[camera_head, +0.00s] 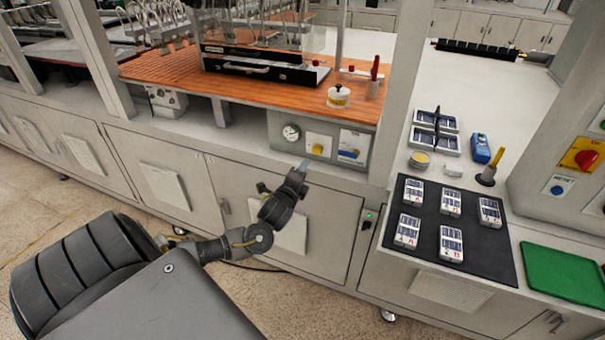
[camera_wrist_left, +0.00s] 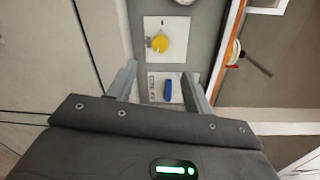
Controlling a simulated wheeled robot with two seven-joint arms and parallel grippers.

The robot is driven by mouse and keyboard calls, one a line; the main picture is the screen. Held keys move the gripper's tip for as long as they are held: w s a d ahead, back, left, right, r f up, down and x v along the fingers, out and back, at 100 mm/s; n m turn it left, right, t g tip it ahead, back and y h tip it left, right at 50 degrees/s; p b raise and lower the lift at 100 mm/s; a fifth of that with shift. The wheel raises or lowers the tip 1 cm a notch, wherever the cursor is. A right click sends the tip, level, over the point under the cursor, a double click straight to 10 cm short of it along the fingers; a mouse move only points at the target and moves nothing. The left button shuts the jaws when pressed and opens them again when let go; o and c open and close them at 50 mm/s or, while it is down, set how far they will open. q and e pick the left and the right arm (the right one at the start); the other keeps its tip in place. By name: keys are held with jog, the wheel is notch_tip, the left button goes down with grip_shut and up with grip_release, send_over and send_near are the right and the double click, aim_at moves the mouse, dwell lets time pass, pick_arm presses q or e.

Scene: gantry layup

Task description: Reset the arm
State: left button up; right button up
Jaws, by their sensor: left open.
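My left arm comes in from the left in the head view, with its left gripper (camera_head: 303,167) in front of the grey cabinet doors, just below the control panel (camera_head: 335,128). In the left wrist view the two fingers of the left gripper (camera_wrist_left: 160,82) stand apart with nothing between them. Beyond the fingers, that view shows a yellow knob (camera_wrist_left: 160,43) on a white plate and a blue switch (camera_wrist_left: 168,89). I cannot tell the exact gap between the fingertips and the panel. My right gripper is not in view.
An orange-brown worktop (camera_head: 180,75) lies above the panel. To the right, a black mat (camera_head: 470,258) holds several small white cards, beside a green mat (camera_head: 563,274). A grey post (camera_head: 402,90) rises between the worktop and the right counter. Floor shows at lower left.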

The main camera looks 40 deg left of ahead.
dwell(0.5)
pick_arm(q)
jog(key=s+a+f+n+g+h, duration=0.1)
jog(key=s+f+n+g, duration=0.15)
jog(key=f, duration=0.85)
jog(key=s+a+f+n+g, duration=0.15)
jog(key=f+n, duration=0.25)
jog(key=f, duration=0.6)
jog(key=s+d+f+n+g+h+b, duration=0.1)
jog(key=s+d+f+n+g, duration=0.1)
jog(key=s+f, duration=0.55)
jog(key=s+d+f+n+g+h, duration=0.15)
jog(key=s+f, duration=0.25)
jog(key=f, duration=0.6)
jog(key=s+d+f+n+g, duration=0.1)
jog(key=s+d+f+g, duration=0.15)
jog(key=s+f, duration=0.4)
jog(key=s+d+f+n+g, duration=0.2)
jog(key=s+d+f, duration=0.25)
jog(key=s, duration=0.35)
jog(key=s+d+f+g, duration=0.1)
jog(key=s+d+f, duration=0.1)
jog(key=s+d, duration=0.2)
jog(key=s+d+f+g+h+b, duration=0.1)
jog(key=s+d, duration=0.3)
jog(key=s, duration=0.6)
jog(key=s+d+f+n+g+h, duration=0.1)
jog(key=s+d+f, duration=0.3)
jog(key=s, duration=0.3)
jog(key=shift+d, duration=0.4)
